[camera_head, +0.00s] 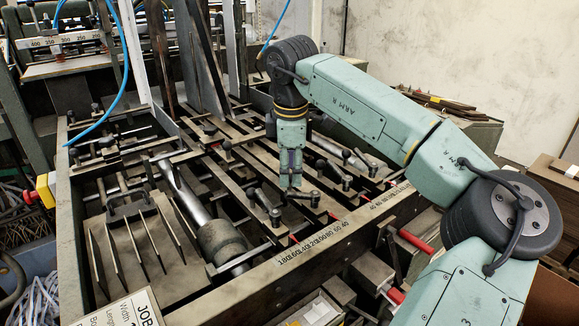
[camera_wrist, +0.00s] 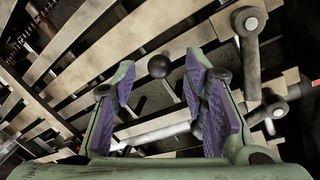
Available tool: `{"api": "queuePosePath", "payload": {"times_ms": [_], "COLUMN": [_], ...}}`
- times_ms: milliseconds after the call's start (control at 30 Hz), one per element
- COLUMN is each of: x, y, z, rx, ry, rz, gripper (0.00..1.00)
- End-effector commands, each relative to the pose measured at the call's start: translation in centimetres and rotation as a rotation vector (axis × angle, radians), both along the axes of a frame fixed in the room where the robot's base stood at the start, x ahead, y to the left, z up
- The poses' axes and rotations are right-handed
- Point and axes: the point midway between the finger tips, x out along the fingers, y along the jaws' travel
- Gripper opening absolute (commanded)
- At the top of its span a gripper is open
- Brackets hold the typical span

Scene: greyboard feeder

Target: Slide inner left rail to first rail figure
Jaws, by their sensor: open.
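Several long beige rails run diagonally across the feeder frame, with dark gaps between them; one rail (camera_wrist: 150,40) shows in the wrist view. I cannot tell for sure which is the inner left rail. A printed scale of figures (camera_head: 312,243) lies along the front bar below the rail ends. My gripper (camera_head: 290,184) points down over the rails, near black clamp levers (camera_head: 264,203). In the wrist view my gripper (camera_wrist: 159,72) is open, its purple pads apart. A black ball knob (camera_wrist: 159,66) on a thin rod shows between the pads; contact is not visible.
A thick metal roller (camera_head: 190,195) lies left of the rails. Upright metal posts (camera_head: 205,60) stand behind my gripper. Another lever (camera_wrist: 249,45) stands close to the right finger. Red-handled rods (camera_head: 415,241) jut out in front. A second scale (camera_head: 391,196) is at right.

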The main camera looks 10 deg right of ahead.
Motion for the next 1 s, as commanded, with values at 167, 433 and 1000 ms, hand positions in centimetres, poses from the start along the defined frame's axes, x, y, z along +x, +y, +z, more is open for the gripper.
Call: {"api": "queuePosePath", "payload": {"times_ms": [167, 433, 1000], "x": [0.2, 0.3, 0.3], "y": [0.0, 0.0, 0.0], "z": [-1.2, -1.5, -1.4], "rx": [0.001, 0.000, 0.000], "ry": [0.000, -0.001, 0.000], "rz": [0.000, 0.000, 0.000], "gripper": [0.40, 0.40, 0.04]}}
